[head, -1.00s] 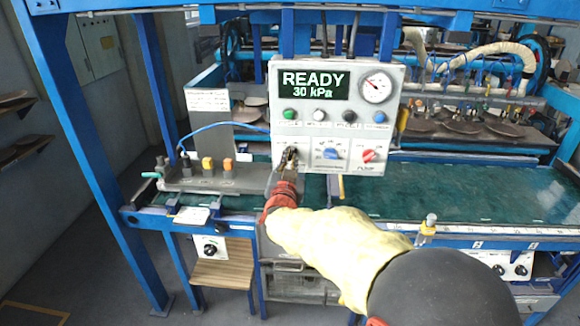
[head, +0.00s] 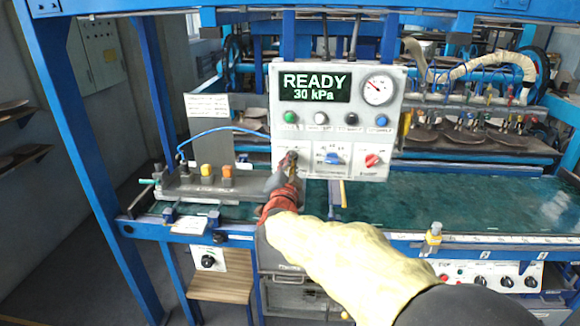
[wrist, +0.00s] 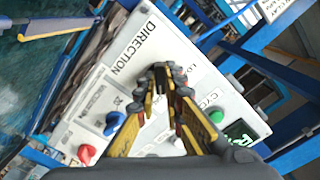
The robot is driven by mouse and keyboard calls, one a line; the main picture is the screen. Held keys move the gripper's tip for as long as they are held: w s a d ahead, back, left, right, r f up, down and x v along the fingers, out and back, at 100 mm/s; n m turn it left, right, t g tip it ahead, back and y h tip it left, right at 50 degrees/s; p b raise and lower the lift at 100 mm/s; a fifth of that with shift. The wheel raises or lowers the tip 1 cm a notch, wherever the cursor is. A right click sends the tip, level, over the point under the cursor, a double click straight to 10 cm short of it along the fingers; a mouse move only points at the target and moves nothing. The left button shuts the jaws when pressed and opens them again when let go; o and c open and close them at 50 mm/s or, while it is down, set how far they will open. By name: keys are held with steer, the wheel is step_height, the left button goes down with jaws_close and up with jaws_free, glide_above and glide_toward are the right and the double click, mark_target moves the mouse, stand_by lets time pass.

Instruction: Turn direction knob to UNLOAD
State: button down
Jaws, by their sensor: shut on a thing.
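The white control panel (head: 375,124) hangs above the green bed, with a screen (head: 314,87) reading READY 30 kPa. In the wrist view the word DIRECTION (wrist: 132,48) is printed beside my gripper (wrist: 162,72), whose yellow and black fingers meet the panel face. The knob's pointer and its setting cannot be made out. A blue knob (head: 332,157) and a red knob (head: 372,160) sit to the right of it.
A row of buttons, with a green one (head: 289,117) at its left end, lies above the knobs. A pressure gauge (head: 378,90) is at the panel's upper right. The green bed (head: 480,195) extends right. A block with yellow and orange parts (head: 207,170) stands to the left.

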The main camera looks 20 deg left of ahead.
steer(key=shift+f, duration=0.1)
steer(key=c, duration=1.9)
jaws_free()
steer(key=shift+s, duration=0.1)
steer(key=v, duration=1.1)
steer(key=shift+s+d, duration=0.2)
steer(key=shift+s, duration=0.2)
